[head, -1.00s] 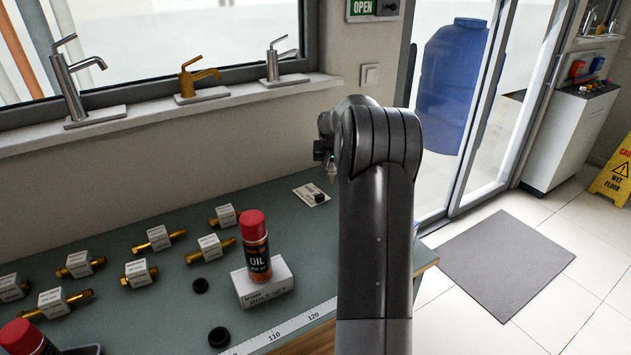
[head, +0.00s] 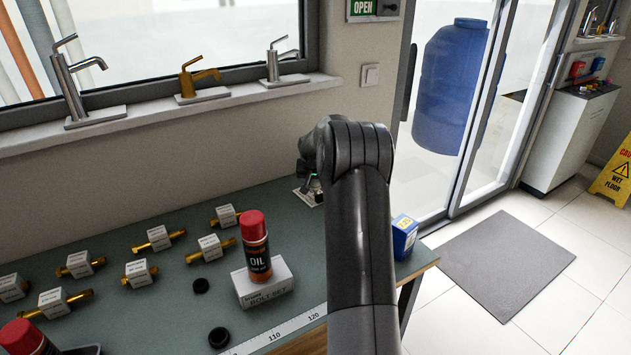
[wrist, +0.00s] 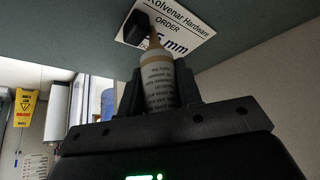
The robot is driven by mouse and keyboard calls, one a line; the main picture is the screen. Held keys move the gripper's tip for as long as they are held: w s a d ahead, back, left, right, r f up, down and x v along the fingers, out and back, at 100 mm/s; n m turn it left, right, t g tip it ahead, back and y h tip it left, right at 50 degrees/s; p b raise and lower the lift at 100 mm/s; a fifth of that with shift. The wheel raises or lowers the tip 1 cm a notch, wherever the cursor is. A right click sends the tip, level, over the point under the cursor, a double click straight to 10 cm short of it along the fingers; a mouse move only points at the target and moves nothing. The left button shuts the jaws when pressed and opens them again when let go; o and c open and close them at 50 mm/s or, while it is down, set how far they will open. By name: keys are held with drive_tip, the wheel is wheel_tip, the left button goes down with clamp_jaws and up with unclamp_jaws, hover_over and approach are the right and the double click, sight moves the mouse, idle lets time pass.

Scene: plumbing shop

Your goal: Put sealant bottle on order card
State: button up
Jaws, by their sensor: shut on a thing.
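The sealant bottle (wrist: 158,88), pale with a printed label and a tapered brown nozzle, is between the fingers of my gripper (wrist: 160,92) in the wrist view. My gripper is shut on it. The white order card (wrist: 182,36) lies on the bench beyond the nozzle. A small black object (wrist: 148,20) overlaps the card there. In the head view the card (head: 299,190) is partly hidden by my arm, and the gripper end is mostly hidden, close over the card. I cannot tell whether the bottle touches the card.
An oil can (head: 256,248) stands on a bolt-set box (head: 264,284) left of my arm. A blue box (head: 404,237) stands right of it, near the bench edge. Brass fittings (head: 138,272) and black rings (head: 219,338) lie to the left. Taps (head: 202,80) line the sill.

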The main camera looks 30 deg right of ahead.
drive_tip(key=shift+f, duration=0.15)
drive_tip(key=o, duration=1.1)
drive_tip(key=s+a+r+n, duration=0.1)
drive_tip(key=s+a+r, duration=0.55)
drive_tip(key=r, duration=0.25)
drive_tip(key=s+a+r+n, duration=0.1)
drive_tip(key=s+a+r, duration=0.4)
drive_tip(key=a+r, duration=0.3)
drive_tip(key=s+a+r+n+y, duration=0.1)
drive_tip(key=s+a+r, duration=0.4)
drive_tip(key=s+a, duration=0.5)
drive_tip(key=s+a+f+n, duration=0.1)
drive_tip(key=s+a, duration=0.1)
drive_tip(key=s, duration=0.5)
drive_tip(key=s+a+f+n+y, duration=0.1)
drive_tip(key=s+a, duration=0.2)
drive_tip(key=s, duration=0.5)
drive_tip(key=s+a+f+n+y, duration=0.1)
drive_tip(key=s+a, duration=0.2)
drive_tip(key=s, duration=0.5)
drive_tip(key=shift+s+a+f+n+t, duration=0.25)
drive_tip(key=shift+f+n+t, duration=0.05)
drive_tip(key=shift+f+n, duration=0.1)
